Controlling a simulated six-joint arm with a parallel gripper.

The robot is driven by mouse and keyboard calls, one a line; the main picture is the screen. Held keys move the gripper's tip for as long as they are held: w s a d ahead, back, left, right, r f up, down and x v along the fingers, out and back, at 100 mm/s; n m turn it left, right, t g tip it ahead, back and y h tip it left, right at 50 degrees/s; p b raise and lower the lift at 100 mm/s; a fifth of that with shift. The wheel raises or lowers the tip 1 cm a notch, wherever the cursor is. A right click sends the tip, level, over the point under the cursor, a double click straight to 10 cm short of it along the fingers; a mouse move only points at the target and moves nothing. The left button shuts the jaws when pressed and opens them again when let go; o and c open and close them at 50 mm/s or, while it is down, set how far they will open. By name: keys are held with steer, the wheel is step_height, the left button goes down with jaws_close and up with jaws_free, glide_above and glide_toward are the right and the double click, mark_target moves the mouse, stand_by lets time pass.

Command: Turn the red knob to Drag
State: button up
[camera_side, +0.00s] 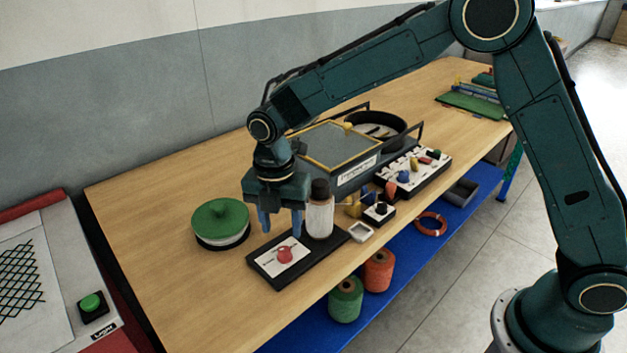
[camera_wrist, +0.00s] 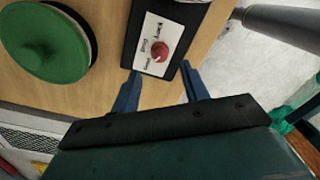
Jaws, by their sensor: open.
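The red knob (camera_side: 284,253) sits on a white label plate on a black base (camera_side: 262,270) near the table's front edge. In the wrist view the red knob (camera_wrist: 159,51) shows above the fingertips, with small label words beside it that are too small to read surely. My gripper (camera_side: 281,230) is open and empty, pointing down above and close to the knob. In the wrist view its two blue fingers (camera_wrist: 160,80) are apart, and the knob lies beyond their tips, roughly between them. I cannot tell which word the knob points to.
A white bottle with a black cap (camera_side: 319,215) stands on the black base, right beside my gripper. A green-lidded round container (camera_side: 220,222) stands to the left. Bare table lies front left.

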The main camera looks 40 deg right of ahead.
mark_target(284, 249)
steer(key=shift+s+f, duration=0.1)
steer(key=shift+f, duration=2.9)
jaws_close()
